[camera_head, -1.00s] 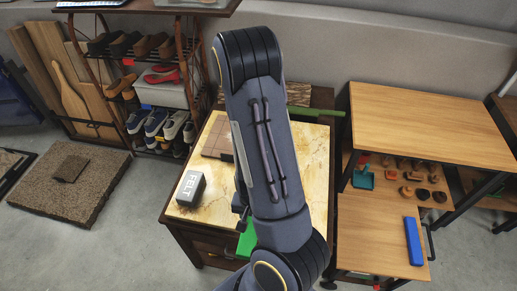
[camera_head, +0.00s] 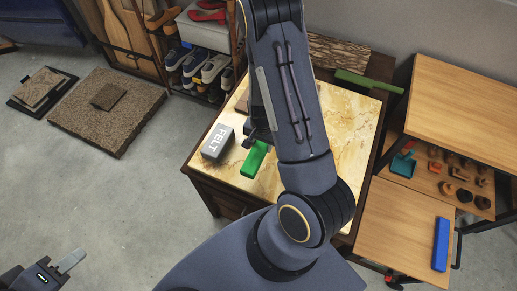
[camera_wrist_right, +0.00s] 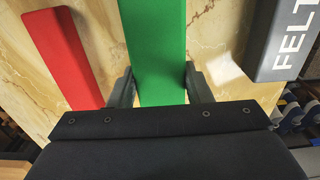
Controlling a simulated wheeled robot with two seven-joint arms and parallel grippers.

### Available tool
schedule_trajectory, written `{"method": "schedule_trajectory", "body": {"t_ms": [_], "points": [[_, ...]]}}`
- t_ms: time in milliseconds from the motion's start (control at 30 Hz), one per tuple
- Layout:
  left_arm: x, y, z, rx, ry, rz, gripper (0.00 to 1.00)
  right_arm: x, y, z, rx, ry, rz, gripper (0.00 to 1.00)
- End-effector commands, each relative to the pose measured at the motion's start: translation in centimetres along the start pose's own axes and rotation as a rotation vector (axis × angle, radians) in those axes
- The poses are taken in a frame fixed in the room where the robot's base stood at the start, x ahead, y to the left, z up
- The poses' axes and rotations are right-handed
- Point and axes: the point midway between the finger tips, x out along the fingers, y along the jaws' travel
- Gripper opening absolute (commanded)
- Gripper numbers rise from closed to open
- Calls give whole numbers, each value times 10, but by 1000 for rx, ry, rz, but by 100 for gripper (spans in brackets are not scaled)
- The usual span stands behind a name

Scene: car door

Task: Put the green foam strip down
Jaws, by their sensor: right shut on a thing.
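The green foam strip (camera_head: 254,159) is at the front left part of the marble-topped table (camera_head: 230,178). It also shows in the right wrist view (camera_wrist_right: 155,45), running away between the fingers. My right gripper (camera_head: 258,138) reaches down over the strip and is shut on its sides. The right wrist view shows both fingers (camera_wrist_right: 160,88) against it. Whether the strip touches the tabletop is not clear. My left gripper (camera_head: 70,262) is low at the left, over the floor, away from the table; its finger gap is not readable.
A grey FELT block (camera_head: 217,144) stands left of the strip. A red strip (camera_wrist_right: 62,52) lies beside the green one in the wrist view. A dark green bar (camera_head: 368,81) is at the back right. A wooden side table with a blue block (camera_head: 441,243) stands right.

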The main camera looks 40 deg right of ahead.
Motion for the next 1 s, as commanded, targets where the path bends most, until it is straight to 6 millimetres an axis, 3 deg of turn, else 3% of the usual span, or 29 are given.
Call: {"method": "schedule_trajectory", "body": {"t_ms": [33, 333, 533, 933, 967, 1000], "points": [[8, -4, 4, 0, 0, 0, 36, 12, -5, -3, -1, 0, 0, 23], [16, -7, 8, 0, 1, 0, 36, 28, -18, -11, 0, 0, 0, 23], [34, -16, 17, 0, 1, 0, 36, 59, -20, -12, 0, -1, 0, 23], [36, -17, 18, 0, 1, 0, 36, 63, -20, -12, 0, 0, -1, 23], [34, -16, 17, 0, 1, 0, 36, 61, -20, -12, 0, 0, -1, 49], [34, -16, 17, 0, 1, 0, 36, 60, -20, -12, 0, 0, -1, 54]]}}
